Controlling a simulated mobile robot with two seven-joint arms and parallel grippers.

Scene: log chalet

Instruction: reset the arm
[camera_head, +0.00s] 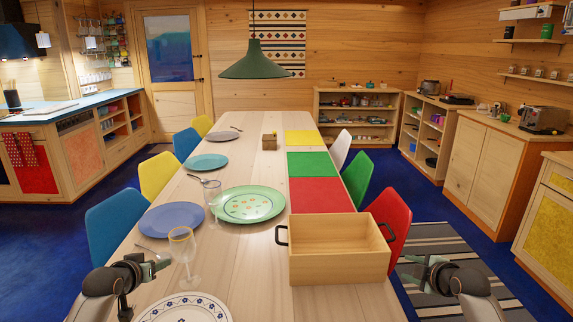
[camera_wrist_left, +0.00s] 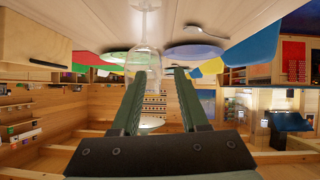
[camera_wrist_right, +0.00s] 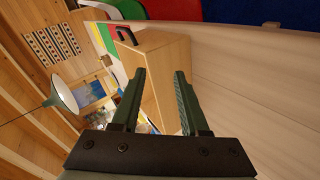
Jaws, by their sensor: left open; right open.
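My left gripper (camera_head: 150,268) is at the lower left of the head view, beside the table's left edge and near a wine glass (camera_head: 183,252). In the left wrist view its two green fingers (camera_wrist_left: 164,100) are apart with nothing held; the glass (camera_wrist_left: 145,62) shows beyond them. My right gripper (camera_head: 424,272) is at the lower right, right of a wooden crate (camera_head: 335,265). In the right wrist view its fingers (camera_wrist_right: 161,100) are apart and empty, and the crate (camera_wrist_right: 160,75) appears beyond them.
The long wooden table (camera_head: 262,270) carries a green plate (camera_head: 247,203), a blue plate (camera_head: 172,219), a patterned plate (camera_head: 188,308) and red, green and yellow mats. The crate has dark handles. Colored chairs line both sides, including a red chair (camera_head: 394,222) by the crate.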

